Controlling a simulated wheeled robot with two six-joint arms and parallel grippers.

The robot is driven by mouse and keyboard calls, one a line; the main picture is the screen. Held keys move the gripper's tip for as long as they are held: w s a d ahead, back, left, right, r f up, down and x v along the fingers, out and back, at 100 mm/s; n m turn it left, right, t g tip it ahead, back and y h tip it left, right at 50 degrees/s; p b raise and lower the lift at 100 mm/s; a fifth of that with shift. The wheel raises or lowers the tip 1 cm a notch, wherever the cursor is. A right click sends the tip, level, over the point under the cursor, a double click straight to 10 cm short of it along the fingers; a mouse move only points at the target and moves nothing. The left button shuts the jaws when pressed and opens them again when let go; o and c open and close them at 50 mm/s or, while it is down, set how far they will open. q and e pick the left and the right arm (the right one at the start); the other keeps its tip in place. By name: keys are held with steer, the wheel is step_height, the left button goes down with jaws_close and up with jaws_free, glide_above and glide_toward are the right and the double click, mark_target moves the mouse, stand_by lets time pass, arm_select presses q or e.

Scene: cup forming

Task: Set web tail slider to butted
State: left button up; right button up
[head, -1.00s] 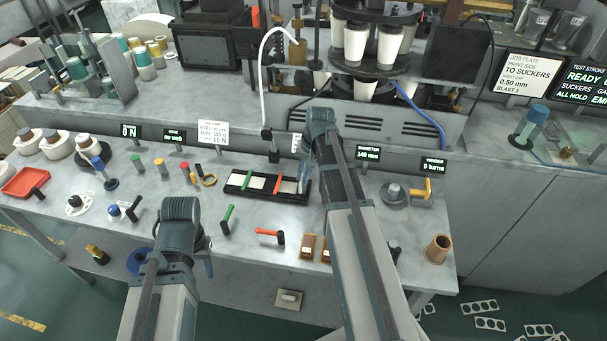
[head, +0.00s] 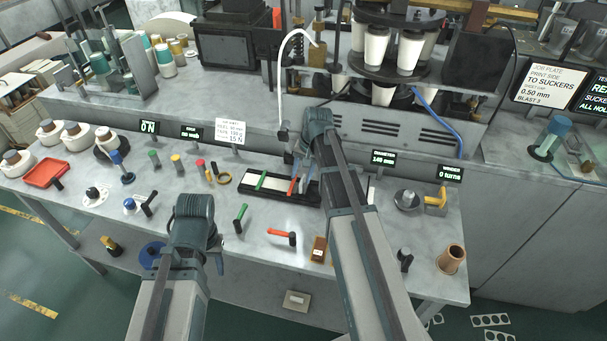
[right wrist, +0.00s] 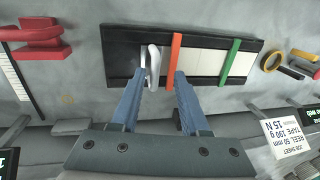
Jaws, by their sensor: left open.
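A long black tray (head: 250,191) with a pale strip lies on the bench and also shows in the right wrist view (right wrist: 118,78). An orange-red bar (right wrist: 174,60) and a green bar (right wrist: 230,62) cross it. A pale grey looped piece (right wrist: 153,66) stands near the tray's left end in the right wrist view. No label shows which of these is the web tail slider. My right gripper (right wrist: 159,76) is open over the tray edge, the grey piece and orange-red bar between or just beyond its fingertips; contact is unclear. My left gripper (head: 218,262) is open and empty, over the bench's front.
A loose green-handled lever (head: 240,218) and an orange-red lever (head: 282,236) stand in front of the tray. Signs, including a white job sheet (head: 231,132), and a white hose (head: 283,70) stand behind.

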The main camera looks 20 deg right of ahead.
steer(key=shift+s+r, duration=0.1)
steer(key=shift+r, duration=0.05)
step_height(320, 180, up, 13)
steer(key=s+d+p, duration=0.1)
steer(key=d+p, duration=0.1)
steer(key=p, duration=1.1)
steer(key=shift+s+d+r+p, duration=0.15)
steer(key=shift+s+p, duration=0.15)
steer(key=s+a+f+n+h+b, duration=0.1)
steer(key=s+a+f+n+b, duration=0.1)
steer(key=s+a, duration=0.4)
steer(key=s+a+f+n+g+h+b, duration=0.1)
steer(key=s+a+f+n+b, duration=0.2)
steer(key=s+a+n, duration=0.2)
steer(key=s+a+f+n+h+b, duration=0.1)
steer(key=s+a+f+n+b, duration=0.1)
steer(key=s+a, duration=0.6)
steer(key=a+f+n, duration=0.1)
steer(key=a+n, duration=0.1)
steer(key=a, duration=0.2)
steer(key=shift+s+b, duration=0.3)
steer(key=shift+b, duration=0.05)
